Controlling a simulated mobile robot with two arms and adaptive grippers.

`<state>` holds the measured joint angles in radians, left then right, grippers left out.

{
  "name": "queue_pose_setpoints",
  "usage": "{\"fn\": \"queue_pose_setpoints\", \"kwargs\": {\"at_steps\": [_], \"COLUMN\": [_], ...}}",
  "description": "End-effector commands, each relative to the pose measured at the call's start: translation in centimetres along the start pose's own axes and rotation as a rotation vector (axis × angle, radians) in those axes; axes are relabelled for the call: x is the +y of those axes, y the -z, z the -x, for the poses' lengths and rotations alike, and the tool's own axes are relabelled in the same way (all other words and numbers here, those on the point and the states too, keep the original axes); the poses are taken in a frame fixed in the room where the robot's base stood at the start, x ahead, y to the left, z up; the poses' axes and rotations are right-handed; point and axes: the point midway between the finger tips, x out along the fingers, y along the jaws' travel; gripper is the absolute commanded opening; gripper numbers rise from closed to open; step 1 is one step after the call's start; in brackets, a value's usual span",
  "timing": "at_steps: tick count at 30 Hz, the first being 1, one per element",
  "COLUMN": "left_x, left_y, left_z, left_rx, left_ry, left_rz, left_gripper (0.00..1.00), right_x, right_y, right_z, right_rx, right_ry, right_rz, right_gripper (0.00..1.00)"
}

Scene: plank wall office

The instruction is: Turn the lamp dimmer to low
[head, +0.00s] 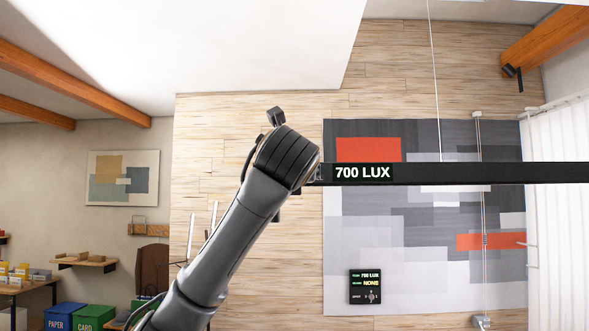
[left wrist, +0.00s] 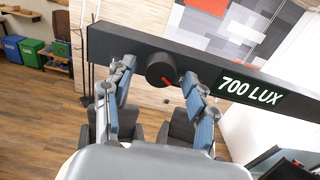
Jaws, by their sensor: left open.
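The lamp is a long black bar (head: 450,173) that hangs level across the right of the head view. Its lit display (head: 362,172) reads 700 LUX and also shows in the left wrist view (left wrist: 251,90). The dimmer is a round black knob (left wrist: 160,69) with a red pointer mark toward its lower right in the left wrist view. My left gripper (left wrist: 162,74) is open, its blue-padded fingers on either side of the knob. I cannot tell whether they touch it. In the head view my left wrist hides the knob and fingers. My right gripper is in neither view.
A small wall panel (head: 365,287) reads 700 LUX and NONE. A thin cord (head: 435,80) runs up from the bar. A blue PAPER bin (head: 62,316) and a green CARD bin (head: 93,317) stand at lower left. Dark chairs (left wrist: 182,133) show below the bar.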

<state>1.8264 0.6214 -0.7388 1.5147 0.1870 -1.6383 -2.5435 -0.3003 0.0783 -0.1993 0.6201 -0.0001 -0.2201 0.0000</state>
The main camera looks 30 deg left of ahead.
Motion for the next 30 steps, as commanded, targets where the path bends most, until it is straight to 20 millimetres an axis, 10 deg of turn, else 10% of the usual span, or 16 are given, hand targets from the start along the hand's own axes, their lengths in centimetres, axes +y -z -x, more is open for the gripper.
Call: {"fn": "queue_pose_setpoints", "kwargs": {"at_steps": [4, 12, 30], "left_x": [0.01, 0.00, -0.09], "left_y": [0.03, 0.01, 0.09], "left_z": [0.01, 0.03, 0.01], "left_rx": [0.000, 0.000, 0.000], "left_ry": [0.000, 0.000, 0.001], "left_rz": [0.000, 0.000, 0.201], "left_gripper": [0.57, 0.03, 0.03], "right_x": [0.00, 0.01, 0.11], "right_y": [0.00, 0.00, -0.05], "right_z": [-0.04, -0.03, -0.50], "right_rx": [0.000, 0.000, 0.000], "right_ry": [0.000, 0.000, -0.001], "right_rz": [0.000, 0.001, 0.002], "right_gripper": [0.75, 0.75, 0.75]}}
